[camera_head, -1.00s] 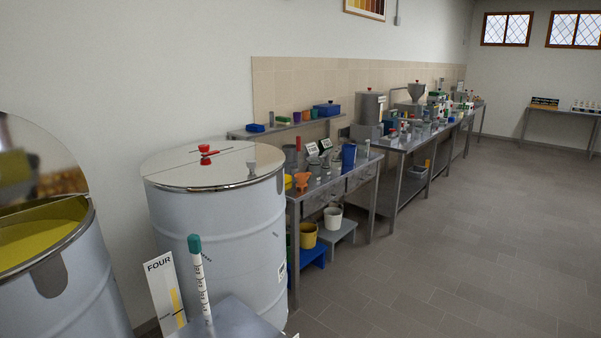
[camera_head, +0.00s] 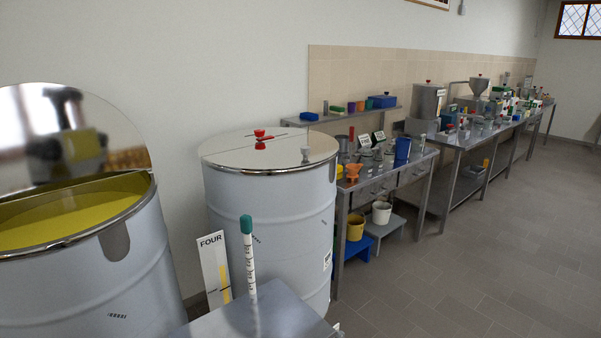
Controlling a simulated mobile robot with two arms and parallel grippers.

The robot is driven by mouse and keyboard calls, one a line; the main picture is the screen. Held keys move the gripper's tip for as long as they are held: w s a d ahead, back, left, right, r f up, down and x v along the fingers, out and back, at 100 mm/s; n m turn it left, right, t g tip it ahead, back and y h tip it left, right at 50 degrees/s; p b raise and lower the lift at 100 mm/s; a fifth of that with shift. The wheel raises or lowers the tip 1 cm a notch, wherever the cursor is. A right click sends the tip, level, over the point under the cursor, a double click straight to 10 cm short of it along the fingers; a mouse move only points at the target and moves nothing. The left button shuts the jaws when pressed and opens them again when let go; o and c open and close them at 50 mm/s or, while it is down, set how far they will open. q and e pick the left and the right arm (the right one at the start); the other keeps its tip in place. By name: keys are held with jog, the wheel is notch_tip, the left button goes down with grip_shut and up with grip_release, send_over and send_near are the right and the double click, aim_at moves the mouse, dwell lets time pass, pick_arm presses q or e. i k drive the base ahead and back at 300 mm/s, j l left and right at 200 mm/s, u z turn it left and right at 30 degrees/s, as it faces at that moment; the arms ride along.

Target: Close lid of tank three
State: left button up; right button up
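An open tank (camera_head: 95,285) stands at the left, partly cut off by the picture's edge. It holds yellow liquid (camera_head: 75,215). Its mirror-like lid (camera_head: 120,125) is raised, tilted up at the back of the rim. No number shows on this tank, so I cannot tell if it is tank three. A second tank (camera_head: 265,220) to its right has a flat, shut lid (camera_head: 225,150) with a red knob (camera_head: 261,138). A sign reading FOUR (camera_head: 213,262) stands before it. Neither of my grippers is in view.
A grey metal surface (camera_head: 265,318) with a green-capped white tube (camera_head: 249,265) is in front. Steel benches (camera_head: 385,180) with jars and tools run along the wall. The tiled floor at right is clear.

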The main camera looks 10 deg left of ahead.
aim_at(58, 136)
jog(key=u, duration=1.65)
